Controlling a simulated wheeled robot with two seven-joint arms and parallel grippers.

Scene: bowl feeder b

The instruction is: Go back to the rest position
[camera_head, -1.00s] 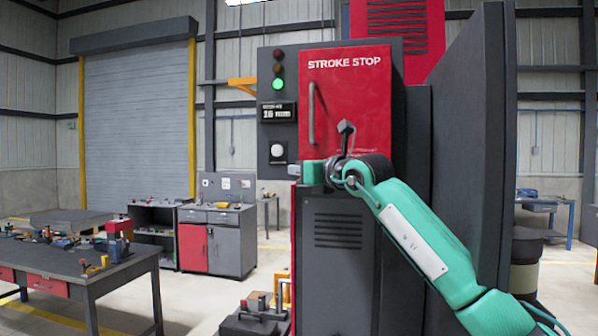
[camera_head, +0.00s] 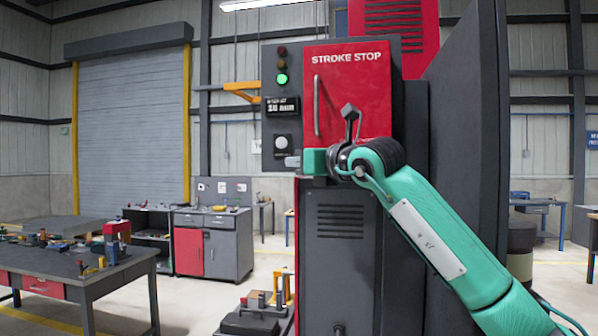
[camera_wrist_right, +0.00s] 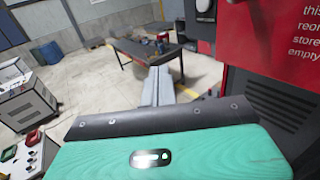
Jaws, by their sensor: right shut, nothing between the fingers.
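My right gripper (camera_head: 293,161) is in front of the machine (camera_head: 340,255), near the lower left corner of its red STROKE STOP door (camera_head: 350,95). It points left and is shut and empty. In the right wrist view my gripper's fingers (camera_wrist_right: 158,85) are together with nothing between them, over open floor. The white round button (camera_head: 281,142) on the dark control panel is just above the fingertips in the head view. I cannot tell if they touch the panel. My left gripper is not in view.
A workbench (camera_head: 90,270) with small tools and parts stands at the left. A red and grey cabinet (camera_head: 228,255) is behind it. The panel shows a lit green lamp (camera_head: 282,79).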

